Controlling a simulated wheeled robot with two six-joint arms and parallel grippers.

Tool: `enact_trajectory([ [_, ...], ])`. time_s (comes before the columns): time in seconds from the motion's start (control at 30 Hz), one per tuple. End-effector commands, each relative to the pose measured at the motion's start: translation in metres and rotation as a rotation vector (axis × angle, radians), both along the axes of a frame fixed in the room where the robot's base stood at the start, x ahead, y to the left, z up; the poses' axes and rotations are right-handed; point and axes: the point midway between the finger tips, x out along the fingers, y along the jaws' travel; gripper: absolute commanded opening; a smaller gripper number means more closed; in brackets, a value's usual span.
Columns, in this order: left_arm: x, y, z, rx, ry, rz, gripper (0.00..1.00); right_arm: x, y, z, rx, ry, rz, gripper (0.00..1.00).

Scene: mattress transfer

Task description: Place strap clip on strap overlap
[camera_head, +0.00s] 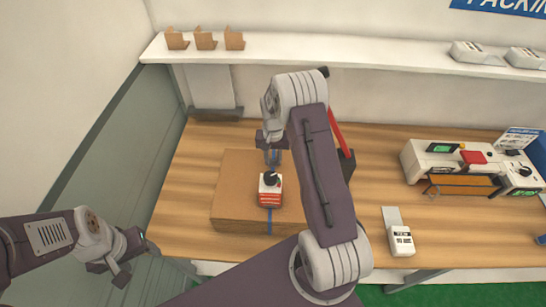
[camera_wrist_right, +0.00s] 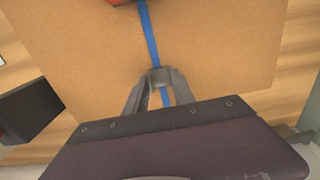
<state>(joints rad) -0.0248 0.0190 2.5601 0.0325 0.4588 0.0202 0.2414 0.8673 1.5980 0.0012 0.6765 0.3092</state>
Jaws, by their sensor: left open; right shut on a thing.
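A brown carton (camera_head: 235,190) lies on the wooden table with a blue strap (camera_head: 269,222) running over it. The strap also shows in the right wrist view (camera_wrist_right: 149,35). A red and white tool with a black knob (camera_head: 270,192) sits on the strap; its red edge shows in the wrist view (camera_wrist_right: 118,3). My right gripper (camera_wrist_right: 158,85) is over the strap near the carton's far edge, shut on a small grey piece, the strap clip (camera_wrist_right: 160,75). I cannot tell whether the clip touches the strap. My left gripper (camera_head: 122,272) is open, off the table at the lower left.
A white handheld device (camera_head: 400,238) lies right of the carton. A machine with a red button (camera_head: 455,165) stands at the right. A dark block (camera_wrist_right: 30,112) stands beside the carton. A shelf (camera_head: 350,55) with small brown holders (camera_head: 205,41) runs along the back wall.

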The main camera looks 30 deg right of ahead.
Motion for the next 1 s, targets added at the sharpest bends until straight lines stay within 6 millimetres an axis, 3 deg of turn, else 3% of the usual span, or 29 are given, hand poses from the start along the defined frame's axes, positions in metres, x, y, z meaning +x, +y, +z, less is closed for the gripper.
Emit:
enact_trajectory([
  [0.4,0.0,0.0,-0.003,0.0,0.0,0.0,0.61,0.0,0.0,-0.009,-0.001,-0.001,0.0,0.0],
  [0.43,0.0,0.0,-0.002,0.0,0.0,0.0,0.61,0.0,0.0,-0.007,-0.001,-0.001,0.0,0.38],
  [0.5,0.0,0.0,-0.002,0.0,0.0,0.0,0.61,0.0,0.0,-0.007,-0.001,-0.001,0.0,0.52],
  [0.8,0.0,0.0,0.0,0.0,0.0,0.0,0.61,0.0,0.0,-0.004,-0.001,-0.001,0.0,0.52],
  [0.9,0.0,0.0,-0.003,0.0,0.0,0.0,0.61,0.002,-0.001,0.006,-0.001,-0.006,0.0,0.52],
  [1.0,0.0,0.0,-0.009,0.0,0.0,0.0,0.61,0.002,-0.001,0.029,-0.002,-0.009,0.0,0.52],
])
